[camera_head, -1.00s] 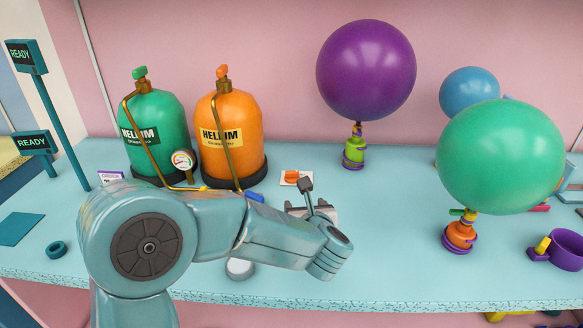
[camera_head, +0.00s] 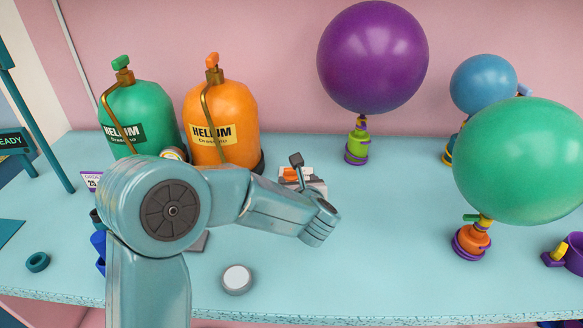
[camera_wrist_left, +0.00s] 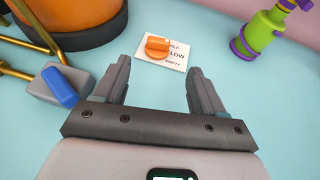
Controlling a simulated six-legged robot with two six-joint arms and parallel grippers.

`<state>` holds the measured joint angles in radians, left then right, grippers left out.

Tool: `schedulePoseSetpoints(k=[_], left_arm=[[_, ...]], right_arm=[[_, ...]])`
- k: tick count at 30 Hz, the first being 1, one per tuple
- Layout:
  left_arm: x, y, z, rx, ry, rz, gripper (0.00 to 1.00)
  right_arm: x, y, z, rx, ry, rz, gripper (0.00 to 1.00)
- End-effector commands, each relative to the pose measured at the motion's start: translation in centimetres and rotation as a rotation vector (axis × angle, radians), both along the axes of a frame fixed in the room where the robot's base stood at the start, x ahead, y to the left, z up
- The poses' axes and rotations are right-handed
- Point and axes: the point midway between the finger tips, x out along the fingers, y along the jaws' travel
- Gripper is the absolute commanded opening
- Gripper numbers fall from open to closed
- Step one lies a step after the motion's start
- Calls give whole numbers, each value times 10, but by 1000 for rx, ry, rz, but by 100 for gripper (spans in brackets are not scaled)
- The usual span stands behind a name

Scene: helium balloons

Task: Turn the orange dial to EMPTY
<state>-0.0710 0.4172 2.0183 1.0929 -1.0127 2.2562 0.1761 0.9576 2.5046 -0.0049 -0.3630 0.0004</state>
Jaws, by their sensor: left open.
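The orange dial (camera_wrist_left: 157,47) sits on a white card (camera_wrist_left: 172,60) with printed labels; LOW is readable and the lowest label looks like EMPTY. The angle is too coarse to tell which label the dial points at. In the head view the dial (camera_head: 290,174) is partly behind my left gripper. My left gripper (camera_wrist_left: 160,70) is open and empty, its two fingers either side of the near edge of the card. The dial lies just beyond the fingertips, between their lines, and nothing touches it. My right gripper is in neither view.
The orange helium tank (camera_head: 222,120) and green tank (camera_head: 138,110) stand behind and left. A grey block with a blue lever (camera_wrist_left: 60,87) sits beside my left finger. A green balloon valve (camera_head: 357,147) stands to the right. The front middle table is clear except a white-topped disc (camera_head: 237,279).

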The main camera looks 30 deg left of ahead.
Motion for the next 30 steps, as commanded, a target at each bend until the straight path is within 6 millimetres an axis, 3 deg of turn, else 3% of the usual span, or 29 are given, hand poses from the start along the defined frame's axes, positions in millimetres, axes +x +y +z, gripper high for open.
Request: schedulePoseSetpoints(k=[9,15,27,29,30], left_arm=[[52,48,-28,0,1,4,70],[73,67,-40,-1,0,1,70],[81,74,-44,0,0,1,70],[81,73,-44,0,0,1,54],[81,73,-44,0,0,1,41]], right_arm=[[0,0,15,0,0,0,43],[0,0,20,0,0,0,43],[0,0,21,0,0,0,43],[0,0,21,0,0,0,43],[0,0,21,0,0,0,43]])
